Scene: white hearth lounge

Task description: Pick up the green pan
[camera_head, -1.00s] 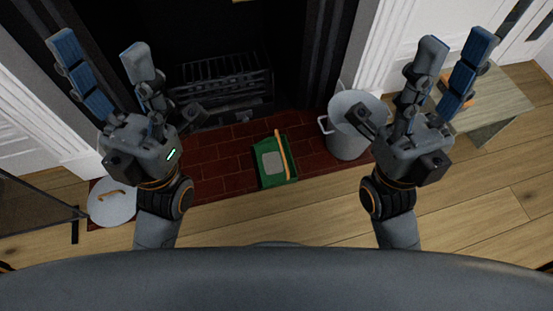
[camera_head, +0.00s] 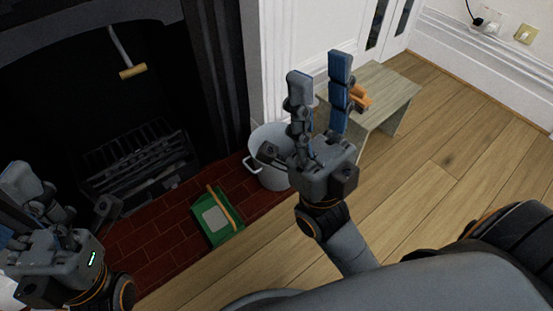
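The green pan (camera_head: 208,234) lies on the red brick hearth in front of the fireplace, with a light grey panel inside and an orange-brown handle along its right side. My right gripper (camera_head: 318,80) is raised to the right of the pan with its fingers apart, open and empty. My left gripper (camera_head: 62,205) is at the lower left, partly cut off by the picture edge, with its fingers apart and nothing seen in it. Both grippers are clear of the pan.
A grey metal bucket (camera_head: 270,173) stands right of the pan, partly behind my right gripper. A small wooden table (camera_head: 388,90) holds an orange object (camera_head: 359,97). A black grate (camera_head: 138,160) sits in the fireplace. The wooden floor (camera_head: 440,185) at right is clear.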

